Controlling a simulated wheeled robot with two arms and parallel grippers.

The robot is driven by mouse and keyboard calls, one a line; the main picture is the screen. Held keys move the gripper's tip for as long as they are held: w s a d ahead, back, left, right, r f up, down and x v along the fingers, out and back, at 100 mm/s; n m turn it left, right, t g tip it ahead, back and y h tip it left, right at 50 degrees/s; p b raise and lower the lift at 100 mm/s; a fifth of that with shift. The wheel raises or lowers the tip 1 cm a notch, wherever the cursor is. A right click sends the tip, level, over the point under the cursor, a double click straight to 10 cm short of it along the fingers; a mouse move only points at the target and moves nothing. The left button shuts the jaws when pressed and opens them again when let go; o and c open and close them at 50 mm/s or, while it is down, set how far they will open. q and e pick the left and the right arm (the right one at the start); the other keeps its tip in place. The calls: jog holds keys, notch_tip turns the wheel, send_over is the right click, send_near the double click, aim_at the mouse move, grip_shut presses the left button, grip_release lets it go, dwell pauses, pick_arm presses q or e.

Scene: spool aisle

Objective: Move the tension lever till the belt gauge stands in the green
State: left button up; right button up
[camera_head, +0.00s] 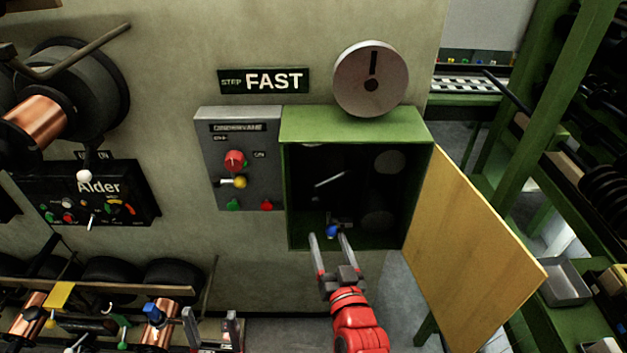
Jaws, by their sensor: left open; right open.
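A short lever with a blue ball knob (332,231) sits low inside the open green box (352,124); I see no label marking it as the tension lever. My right gripper (328,236) is open in front of the box, its fingertips on either side of the knob in the picture. Whether they touch it I cannot tell. My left gripper (212,318) is open and empty at the bottom edge. I cannot make out a belt gauge with a green zone in the box. A grey round dial (371,79) with a black mark stands above it.
The box's yellow door (470,245) hangs open to the right. A grey control panel (240,160) with red and yellow knobs is left of the box. The black Alder panel (87,194) and copper spools (34,122) are at the left. Green racks stand right.

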jog(key=p+x, duration=0.3)
jog(key=x, duration=1.4)
jog(key=shift+d, duration=0.2)
jog(key=c, duration=1.1)
grip_shut()
jog(key=shift+r, duration=0.15)
